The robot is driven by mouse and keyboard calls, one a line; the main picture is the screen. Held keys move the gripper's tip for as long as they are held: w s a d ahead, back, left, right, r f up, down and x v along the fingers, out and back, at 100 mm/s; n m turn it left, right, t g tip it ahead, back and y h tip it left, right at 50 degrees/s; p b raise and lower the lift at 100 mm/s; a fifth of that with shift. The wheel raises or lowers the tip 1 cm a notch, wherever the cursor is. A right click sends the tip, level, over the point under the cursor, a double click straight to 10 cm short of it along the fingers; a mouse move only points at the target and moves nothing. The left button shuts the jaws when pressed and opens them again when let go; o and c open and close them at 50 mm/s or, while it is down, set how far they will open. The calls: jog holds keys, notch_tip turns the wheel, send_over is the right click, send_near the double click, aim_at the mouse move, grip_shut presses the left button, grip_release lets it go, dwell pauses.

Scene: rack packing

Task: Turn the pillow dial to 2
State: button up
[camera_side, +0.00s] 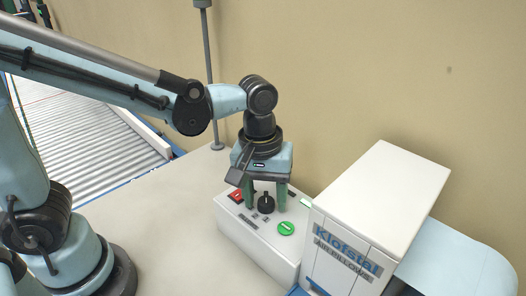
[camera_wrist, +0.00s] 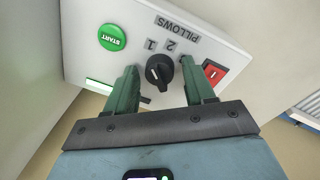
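The pillow dial is a black knob (camera_wrist: 159,72) on a white control box (camera_side: 225,207), and it also shows in the side view (camera_side: 266,204). In the wrist view the labels 1 and 2 and the word PILLOWS (camera_wrist: 178,22) are printed by it. A white pointer mark on the knob lies on its left side, toward the 1. My gripper (camera_wrist: 162,85) is open, with one green finger on each side of the dial. There are gaps between the fingers and the knob. In the side view my gripper (camera_side: 267,200) points down over the box.
A green START button (camera_wrist: 111,37) and a red switch (camera_wrist: 213,72) flank the dial. The white Klofstal air pillow machine (camera_side: 350,215) stands right of the box. A roller conveyor (camera_side: 80,130) is at the left, and a grey pole (camera_side: 210,75) stands behind. The tabletop before the box is clear.

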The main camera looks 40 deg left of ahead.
jog(key=c, duration=0.8)
jog(key=shift+c, duration=0.2)
jog(key=shift+m, duration=0.4)
jog(key=m, duration=0.3)
jog(key=shift+m, duration=0.3)
jog(key=m, duration=0.4)
jog(key=shift+w+m+g, duration=0.1)
jog(key=shift+m+g, duration=0.2)
jog(key=shift+m, duration=0.1)
jog(key=o, duration=1)
jog(key=shift+r, duration=0.1)
